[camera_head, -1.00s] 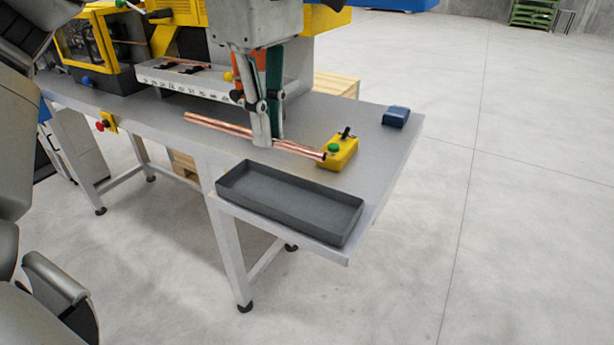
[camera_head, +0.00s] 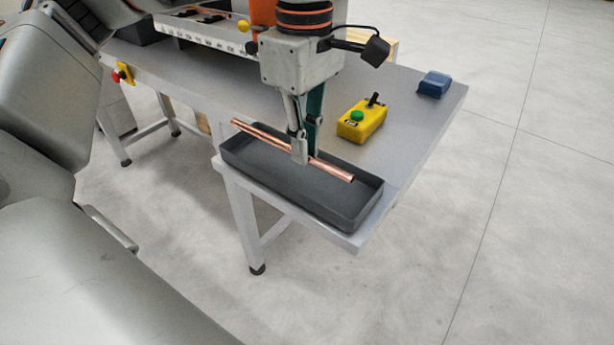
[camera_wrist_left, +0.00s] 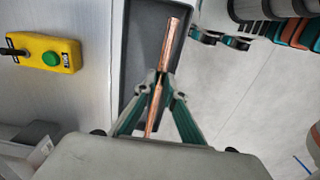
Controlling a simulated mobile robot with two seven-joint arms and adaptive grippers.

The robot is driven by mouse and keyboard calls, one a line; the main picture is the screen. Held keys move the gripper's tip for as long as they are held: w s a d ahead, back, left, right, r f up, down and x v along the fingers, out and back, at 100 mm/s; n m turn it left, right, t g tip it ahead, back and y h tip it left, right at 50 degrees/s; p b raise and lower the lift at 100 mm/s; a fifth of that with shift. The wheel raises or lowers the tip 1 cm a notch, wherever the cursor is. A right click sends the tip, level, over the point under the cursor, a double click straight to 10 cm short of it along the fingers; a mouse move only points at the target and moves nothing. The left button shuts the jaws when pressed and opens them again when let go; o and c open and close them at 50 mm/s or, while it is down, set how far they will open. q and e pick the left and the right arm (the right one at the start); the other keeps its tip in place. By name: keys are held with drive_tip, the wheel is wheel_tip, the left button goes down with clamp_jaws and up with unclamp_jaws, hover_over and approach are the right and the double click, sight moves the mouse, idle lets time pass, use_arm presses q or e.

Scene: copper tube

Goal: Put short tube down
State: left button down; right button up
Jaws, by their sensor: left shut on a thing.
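A short copper tube (camera_head: 331,171) is held in my left gripper (camera_head: 302,158), whose fingers are shut on it near its middle. The tube lies along the length of the dark grey tray (camera_head: 360,215) and is over its opening. I cannot tell whether it touches the tray floor. In the left wrist view the copper tube (camera_wrist_left: 171,42) sticks out past the fingertips of the left gripper (camera_wrist_left: 160,84), with the tray (camera_wrist_left: 128,60) behind it. My right gripper is not clearly in view.
The tray stands at the near corner of the grey workbench (camera_head: 408,130). A yellow control box (camera_head: 360,121) with a green button is behind it, and a blue box (camera_head: 434,84) sits near the far right edge. A red stop button (camera_head: 117,77) is on the bench's left side.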

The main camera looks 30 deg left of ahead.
sight(306, 190)
use_arm(q)
wheel_tip(306, 190, down, 7)
drive_tip(key=shift+r+b, duration=0.1)
drive_tip(key=shift+b, duration=0.3)
drive_tip(key=c, duration=2.4)
unclamp_jaws()
drive_tip(key=shift+c, duration=0.2)
drive_tip(key=shift+o, duration=0.2)
wheel_tip(306, 190, up, 12)
drive_tip(key=shift+r+p, duration=0.1)
drive_tip(key=shift+p, duration=0.85)
